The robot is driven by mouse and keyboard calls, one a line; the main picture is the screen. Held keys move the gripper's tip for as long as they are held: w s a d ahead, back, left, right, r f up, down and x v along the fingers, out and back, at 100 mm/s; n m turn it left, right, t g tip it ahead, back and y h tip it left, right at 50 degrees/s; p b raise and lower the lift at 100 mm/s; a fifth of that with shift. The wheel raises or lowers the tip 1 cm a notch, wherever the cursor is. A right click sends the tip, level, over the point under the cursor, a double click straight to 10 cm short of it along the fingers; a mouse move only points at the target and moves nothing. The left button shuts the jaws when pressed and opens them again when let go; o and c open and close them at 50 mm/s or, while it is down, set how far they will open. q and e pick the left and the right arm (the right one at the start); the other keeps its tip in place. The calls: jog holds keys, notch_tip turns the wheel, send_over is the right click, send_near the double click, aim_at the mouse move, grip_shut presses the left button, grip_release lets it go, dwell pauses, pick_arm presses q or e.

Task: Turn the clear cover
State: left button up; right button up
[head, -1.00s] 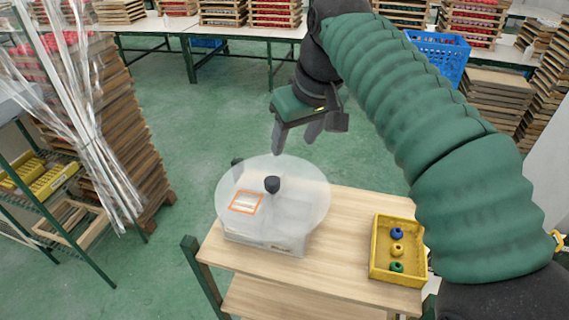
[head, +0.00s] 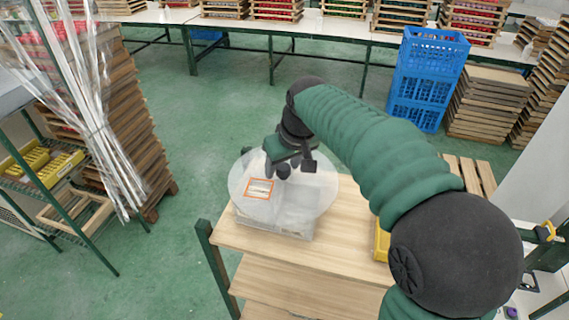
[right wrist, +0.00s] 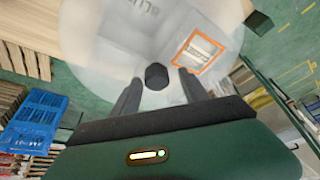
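The clear cover (head: 312,205) is a round translucent disc lying over a pale box (head: 270,226) on the wooden table. An orange-outlined rectangle (head: 260,188) shows at the cover's left side. The cover's dark knob (right wrist: 156,76) stands at its middle; in the right wrist view it lies between and just beyond my right gripper's fingertips. My right gripper (right wrist: 158,92) is open, with one finger on each side of the knob and a gap to both. In the head view the right gripper (head: 280,172) is over the cover's middle. My left gripper does not show.
A yellow tray (head: 382,242) on the table's right is mostly hidden behind my right arm. The table's front part (head: 290,258) is bare. Blue crates (head: 428,80) and stacked wooden trays stand behind. A rack with plastic strips stands at the left.

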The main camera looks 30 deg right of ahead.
jog(key=shift+a, duration=0.3)
jog(key=shift+c, duration=1.1)
jog(key=shift+w+a+r, duration=0.1)
jog(key=shift+c, duration=1.2)
jog(key=shift+s+d, duration=0.2)
jog(key=shift+d, duration=0.75)
grip_shut()
jog(key=shift+w+a, duration=0.15)
jog(key=shift+a, duration=0.35)
jog(key=shift+d, duration=0.3)
jog(key=shift+a, duration=0.15)
